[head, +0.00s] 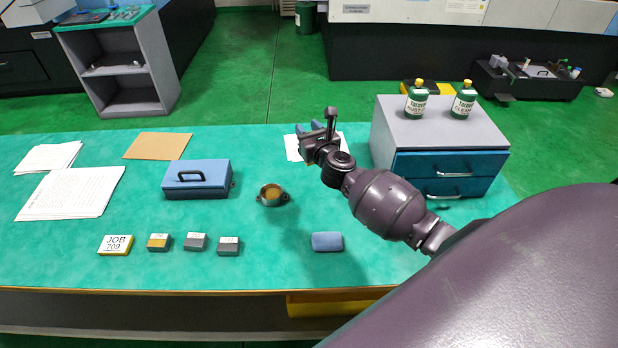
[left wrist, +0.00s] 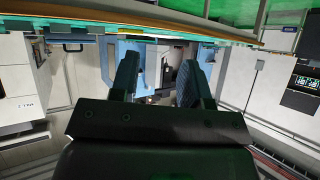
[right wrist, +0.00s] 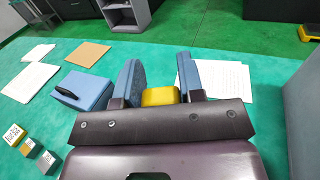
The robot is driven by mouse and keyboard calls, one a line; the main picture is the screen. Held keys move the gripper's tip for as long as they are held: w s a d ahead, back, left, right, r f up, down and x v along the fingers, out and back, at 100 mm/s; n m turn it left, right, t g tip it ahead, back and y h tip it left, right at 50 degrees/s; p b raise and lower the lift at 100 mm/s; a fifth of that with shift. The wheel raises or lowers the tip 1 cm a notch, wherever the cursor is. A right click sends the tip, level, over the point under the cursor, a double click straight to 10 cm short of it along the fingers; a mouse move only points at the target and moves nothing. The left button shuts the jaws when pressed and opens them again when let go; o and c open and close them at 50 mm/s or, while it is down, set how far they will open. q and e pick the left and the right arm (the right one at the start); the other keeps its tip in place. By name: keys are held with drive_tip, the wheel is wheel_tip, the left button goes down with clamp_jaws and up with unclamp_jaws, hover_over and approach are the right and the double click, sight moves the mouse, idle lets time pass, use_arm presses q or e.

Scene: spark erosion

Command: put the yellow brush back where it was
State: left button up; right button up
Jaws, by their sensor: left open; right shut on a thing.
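In the right wrist view a yellow block-shaped thing, which I take for the yellow brush (right wrist: 160,97), sits between the blue-padded fingers of my right gripper (right wrist: 158,80). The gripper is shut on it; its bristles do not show. In the head view my right gripper (head: 312,130) is above the back of the green table, left of the grey drawer cabinet (head: 437,135), and the brush is hidden there. My left gripper (left wrist: 160,80) is open and empty in the left wrist view, below the table edge; it is not in the head view.
On the table (head: 250,250) are a blue toolbox (head: 197,180), a round brass-coloured part (head: 271,195), a blue pad (head: 327,242), several small blocks, and papers (head: 70,192). Two green bottles (head: 416,101) (head: 463,101) stand on the cabinet. The right front of the tabletop is clear.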

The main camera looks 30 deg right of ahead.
wheel_tip(320, 180, down, 14)
drive_tip(key=b, duration=0.8)
drive_tip(key=shift+f, duration=0.25)
drive_tip(key=shift+b, duration=0.3)
drive_tip(key=shift+f, duration=0.15)
drive_tip(key=o, duration=0.8)
drive_tip(key=shift+o, duration=0.6)
